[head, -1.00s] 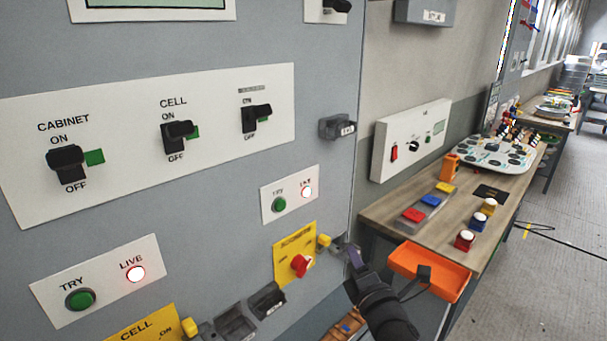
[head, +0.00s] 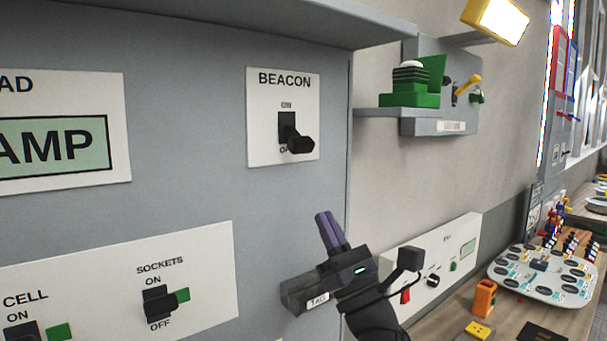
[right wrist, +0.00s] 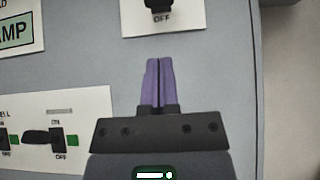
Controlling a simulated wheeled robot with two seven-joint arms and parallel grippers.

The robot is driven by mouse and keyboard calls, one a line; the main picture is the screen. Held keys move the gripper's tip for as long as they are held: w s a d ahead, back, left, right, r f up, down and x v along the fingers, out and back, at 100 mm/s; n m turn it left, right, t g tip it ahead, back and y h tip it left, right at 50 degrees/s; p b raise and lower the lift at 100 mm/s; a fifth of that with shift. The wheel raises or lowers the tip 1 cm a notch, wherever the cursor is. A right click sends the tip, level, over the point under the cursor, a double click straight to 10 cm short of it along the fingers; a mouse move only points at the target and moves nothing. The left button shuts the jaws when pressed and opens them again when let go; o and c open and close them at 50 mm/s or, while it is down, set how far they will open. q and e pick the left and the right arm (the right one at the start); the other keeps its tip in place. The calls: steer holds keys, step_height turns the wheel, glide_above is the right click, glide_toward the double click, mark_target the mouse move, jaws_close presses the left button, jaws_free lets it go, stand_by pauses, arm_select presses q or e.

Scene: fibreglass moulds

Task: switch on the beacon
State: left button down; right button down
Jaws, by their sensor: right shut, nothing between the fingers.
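The beacon switch is a black lever (head: 299,144) on a white plate (head: 257,145) labelled BEACON, high on the grey cabinet. The lever points down and outward, towards the OFF mark, which it partly covers. My right gripper (head: 327,216) is below and slightly right of the plate, apart from the lever. Its purple fingers are shut with nothing between them and point up. In the right wrist view, the fingers (right wrist: 159,64) point at the plate (right wrist: 190,18), with the black lever (right wrist: 158,4) cut off at the top edge. My left gripper is not in view.
A SOCKETS switch (head: 157,301) is lower left. A ledge (head: 270,12) overhangs the cabinet. A green device (head: 408,98) stands on a wall shelf at right. The cabinet face around the BEACON plate is clear.

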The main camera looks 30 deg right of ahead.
mark_target(296, 139)
steer(key=p+x, duration=0.5)
steer(key=x, duration=0.5)
steer(key=shift+d, duration=0.25)
